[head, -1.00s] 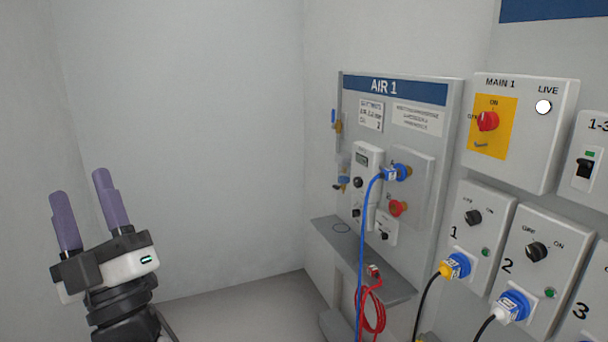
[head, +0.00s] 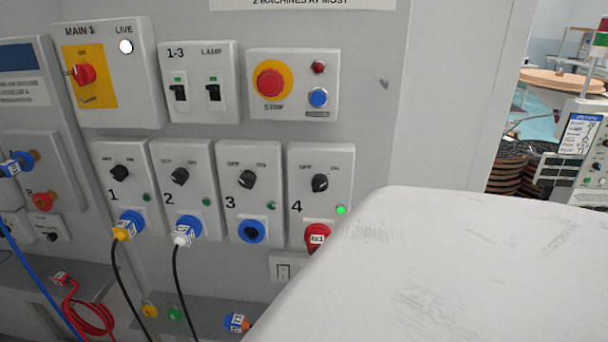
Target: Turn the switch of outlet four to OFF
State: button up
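Outlet four (head: 298,225) is a light grey box marked 4, at the right end of the outlet row. Its black rotary switch (head: 320,183) sits below the OFF and ON labels and seems turned toward ON. Its small lamp (head: 340,210) glows bright green. A red plug (head: 316,237) sits in its socket, partly hidden by my pale arm part in the foreground. My gripper is outside the current head view.
Outlets one (head: 104,168), two (head: 163,160) and three (head: 226,160) stand to the left. Above are the breaker box (head: 208,60) and the red emergency stop button (head: 269,83). A shelf (head: 205,318) runs below. A reel machine stands far right.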

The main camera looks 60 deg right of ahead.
aim_at(320, 181)
jog(key=k+j+z, duration=0.15)
jog(key=z, duration=1.55)
